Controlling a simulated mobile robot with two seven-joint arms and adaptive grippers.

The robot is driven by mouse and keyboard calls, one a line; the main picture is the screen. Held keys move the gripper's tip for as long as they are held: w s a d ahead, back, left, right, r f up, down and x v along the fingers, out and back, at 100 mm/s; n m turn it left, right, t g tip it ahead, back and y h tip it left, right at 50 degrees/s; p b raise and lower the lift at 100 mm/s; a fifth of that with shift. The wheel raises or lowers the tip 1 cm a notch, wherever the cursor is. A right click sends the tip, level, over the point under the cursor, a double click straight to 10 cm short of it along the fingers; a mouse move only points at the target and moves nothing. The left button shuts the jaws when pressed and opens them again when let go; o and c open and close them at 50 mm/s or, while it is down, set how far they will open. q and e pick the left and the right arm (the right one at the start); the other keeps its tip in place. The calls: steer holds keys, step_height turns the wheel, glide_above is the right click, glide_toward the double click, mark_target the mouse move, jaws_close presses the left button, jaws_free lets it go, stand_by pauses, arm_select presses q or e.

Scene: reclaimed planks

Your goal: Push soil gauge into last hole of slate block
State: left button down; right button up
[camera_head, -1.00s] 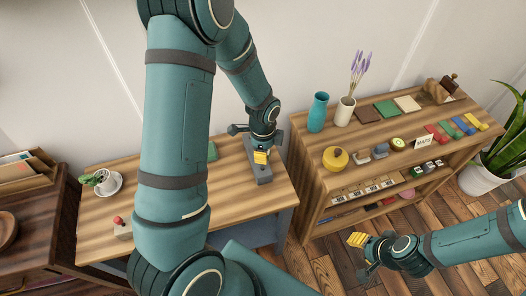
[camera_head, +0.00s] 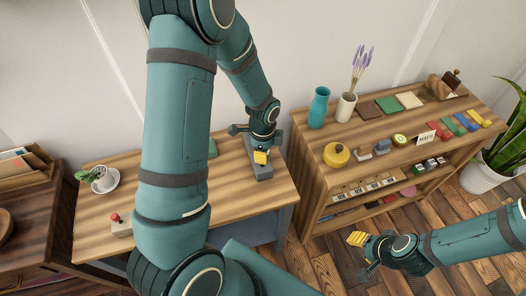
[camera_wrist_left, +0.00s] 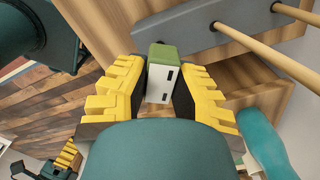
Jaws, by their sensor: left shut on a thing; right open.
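My left gripper (camera_head: 261,154) is over the slate block (camera_head: 264,172) on the wooden table. In the left wrist view, its yellow fingers (camera_wrist_left: 160,90) are shut on the soil gauge (camera_wrist_left: 161,82), a white body with a green end and two dark slots. In the left wrist view, the grey slate block (camera_wrist_left: 240,20) lies beyond the gauge. Two thin tan rods (camera_wrist_left: 268,55) meet the block at its holes. I cannot tell whether the gauge touches the block; the head view hides the gauge. My right gripper (camera_head: 362,254) is open and empty above the floor at the right.
A shelf unit (camera_head: 318,185) with a blue vase (camera_head: 318,108) and several small items stands close to the table's right.

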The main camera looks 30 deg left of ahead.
arm_select(q)
steer(key=shift+f+b, duration=0.5)
steer(key=shift+f, duration=0.2)
steer(key=c, duration=0.9)
jaws_free()
steer(key=shift+o, duration=0.2)
step_height(320, 180, up, 12)
